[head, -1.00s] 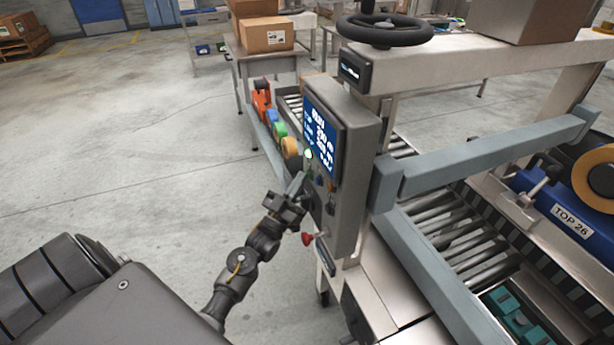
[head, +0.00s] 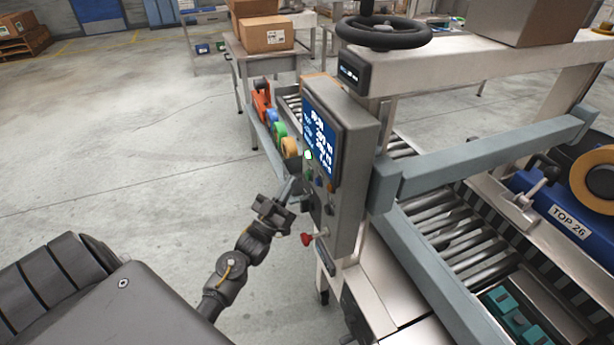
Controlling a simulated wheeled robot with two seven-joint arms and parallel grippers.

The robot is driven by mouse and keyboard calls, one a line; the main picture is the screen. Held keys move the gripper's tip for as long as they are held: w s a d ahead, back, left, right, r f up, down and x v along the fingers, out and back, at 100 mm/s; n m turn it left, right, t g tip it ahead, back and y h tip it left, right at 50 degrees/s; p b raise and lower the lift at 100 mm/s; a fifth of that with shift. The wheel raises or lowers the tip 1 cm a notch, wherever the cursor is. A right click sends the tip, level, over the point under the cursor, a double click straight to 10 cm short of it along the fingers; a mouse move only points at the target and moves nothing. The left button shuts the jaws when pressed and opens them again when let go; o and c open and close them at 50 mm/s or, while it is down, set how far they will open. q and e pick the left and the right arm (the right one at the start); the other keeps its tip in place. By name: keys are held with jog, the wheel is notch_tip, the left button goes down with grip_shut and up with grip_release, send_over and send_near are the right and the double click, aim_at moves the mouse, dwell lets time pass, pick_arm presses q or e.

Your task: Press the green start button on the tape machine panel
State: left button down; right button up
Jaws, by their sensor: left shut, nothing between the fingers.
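The grey tape machine control panel (head: 350,185) stands upright right of centre, with a lit blue screen (head: 319,133). A small bright green round light or button (head: 308,154) glows at the panel's left, below the screen; I cannot tell which it is. A blue button (head: 318,181) and an orange one (head: 331,187) sit lower, and a red knob (head: 306,239) sticks out near the bottom. My left gripper (head: 291,187) is shut and empty, just left of the panel's button area, its fingertips pointing up and seemingly a little apart from it. My right gripper is not in view.
Tape rolls (head: 290,148) stand on a shelf behind the panel. A black handwheel (head: 384,31) sits above it. A grey crossbar (head: 490,158) and roller conveyor (head: 450,235) extend right. A cardboard box (head: 266,34) stands on a table behind.

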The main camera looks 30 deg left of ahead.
pick_arm(q)
jog(key=s+a, duration=0.2)
jog(key=s, duration=0.1)
jog(key=shift+p, duration=0.35)
dwell(0.6)
